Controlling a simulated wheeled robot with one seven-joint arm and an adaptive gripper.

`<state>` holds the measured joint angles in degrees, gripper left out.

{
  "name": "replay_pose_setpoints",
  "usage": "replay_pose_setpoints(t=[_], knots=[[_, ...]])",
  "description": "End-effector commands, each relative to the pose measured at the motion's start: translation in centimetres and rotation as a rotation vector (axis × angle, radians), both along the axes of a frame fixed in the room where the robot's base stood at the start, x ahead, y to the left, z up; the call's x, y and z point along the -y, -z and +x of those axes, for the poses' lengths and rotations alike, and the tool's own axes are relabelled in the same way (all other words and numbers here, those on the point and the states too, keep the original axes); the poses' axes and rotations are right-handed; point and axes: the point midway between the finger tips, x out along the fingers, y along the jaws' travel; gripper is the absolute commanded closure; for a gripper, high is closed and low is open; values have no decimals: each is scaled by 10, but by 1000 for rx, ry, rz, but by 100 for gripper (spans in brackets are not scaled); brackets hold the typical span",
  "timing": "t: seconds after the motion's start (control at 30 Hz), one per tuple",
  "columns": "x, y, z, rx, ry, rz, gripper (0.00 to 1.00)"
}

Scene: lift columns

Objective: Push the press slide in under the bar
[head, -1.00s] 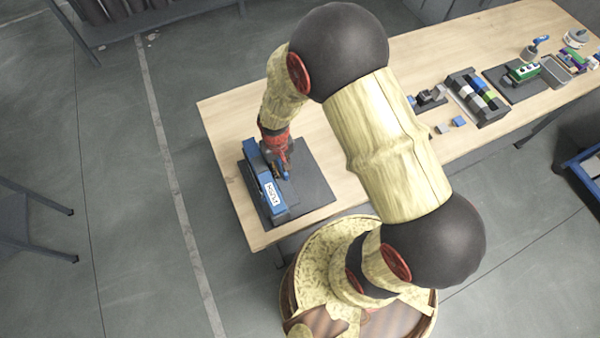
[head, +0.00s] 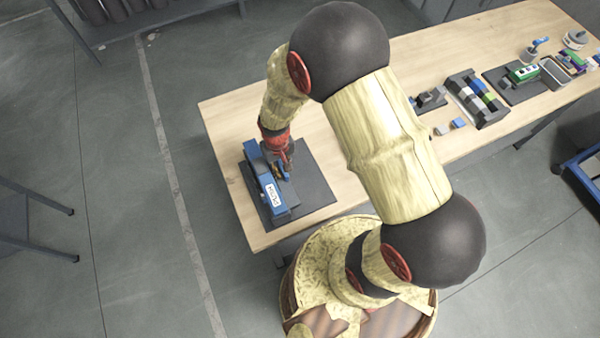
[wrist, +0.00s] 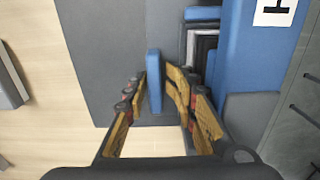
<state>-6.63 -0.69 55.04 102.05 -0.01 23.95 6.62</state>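The press is a blue body with a white label (head: 267,186), on a dark base plate (head: 314,182) at the table's near left corner. In the wrist view its blue body (wrist: 240,60) stands at the right. A thin upright blue plate (wrist: 154,82), apparently the slide's end, shows between my fingertips. My gripper (wrist: 156,75) has its fingers apart, on either side of that plate; a narrow gap shows at the right finger. In the head view my gripper (head: 284,172) is low beside the press, partly hiding the slide. The bar cannot be made out clearly.
The wooden table (head: 225,125) is bare around the base plate. Further right stand a block tray (head: 476,98), small loose blocks (head: 458,123) and a green item on a dark plate (head: 522,73). A grey block (wrist: 8,85) shows at the wrist view's left edge.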

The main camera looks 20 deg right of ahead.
Motion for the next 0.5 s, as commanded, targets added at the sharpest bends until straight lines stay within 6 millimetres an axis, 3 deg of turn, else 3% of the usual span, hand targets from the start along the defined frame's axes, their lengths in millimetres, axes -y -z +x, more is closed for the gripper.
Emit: replay_pose_setpoints(t=[0.5], knots=[[0, -47, 3, 6, 0, 1, 74]])
